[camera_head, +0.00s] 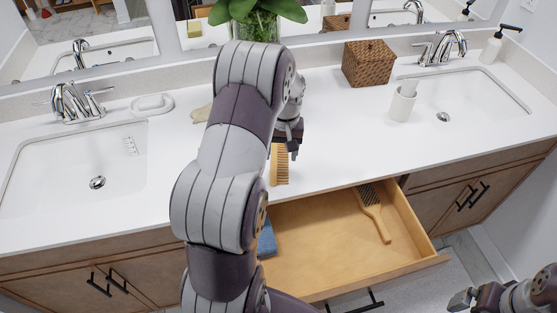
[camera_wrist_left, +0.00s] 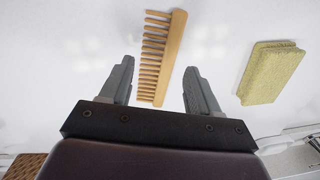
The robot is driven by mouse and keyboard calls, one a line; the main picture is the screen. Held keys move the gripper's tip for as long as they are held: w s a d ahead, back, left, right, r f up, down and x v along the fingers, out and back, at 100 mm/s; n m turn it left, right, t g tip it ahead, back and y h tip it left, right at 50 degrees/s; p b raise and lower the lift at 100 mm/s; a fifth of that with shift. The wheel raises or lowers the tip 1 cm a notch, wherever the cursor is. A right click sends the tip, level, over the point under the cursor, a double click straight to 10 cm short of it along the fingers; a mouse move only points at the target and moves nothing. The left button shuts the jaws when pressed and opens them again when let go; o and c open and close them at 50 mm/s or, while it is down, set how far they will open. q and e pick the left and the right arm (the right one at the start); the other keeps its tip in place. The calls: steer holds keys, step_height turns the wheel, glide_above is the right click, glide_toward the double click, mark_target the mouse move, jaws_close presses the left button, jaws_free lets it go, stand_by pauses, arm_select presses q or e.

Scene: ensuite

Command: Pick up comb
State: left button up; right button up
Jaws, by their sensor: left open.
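The wooden comb (camera_head: 279,166) lies on the white counter near its front edge, above the open drawer. In the left wrist view the comb (camera_wrist_left: 164,58) lies between and beyond the two fingertips, teeth to the left, slightly tilted. My left gripper (camera_head: 287,150) is just over the comb in the head view, and its fingers also show in the left wrist view (camera_wrist_left: 160,80). It is open, with nothing held. My arm hides part of the counter around it. My right gripper (camera_head: 472,298) is at the lower right, away from the counter; its jaws are unclear.
A wooden brush (camera_head: 372,213) and a blue cloth (camera_head: 266,238) lie in the open drawer (camera_head: 320,245). A yellowish sponge (camera_wrist_left: 270,72) lies right of the comb in the wrist view. A wicker box (camera_head: 368,64), white cup (camera_head: 402,104) and plant vase (camera_head: 258,22) stand behind.

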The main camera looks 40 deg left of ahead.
mark_target(280, 168)
arm_select(q)
step_height(280, 168, down, 4)
steer(key=shift+s+a+f+p, duration=0.1)
steer(key=shift+p, duration=0.25)
steer(key=shift+f, duration=0.25)
steer(key=c, duration=0.7)
steer(key=shift+r, duration=0.1)
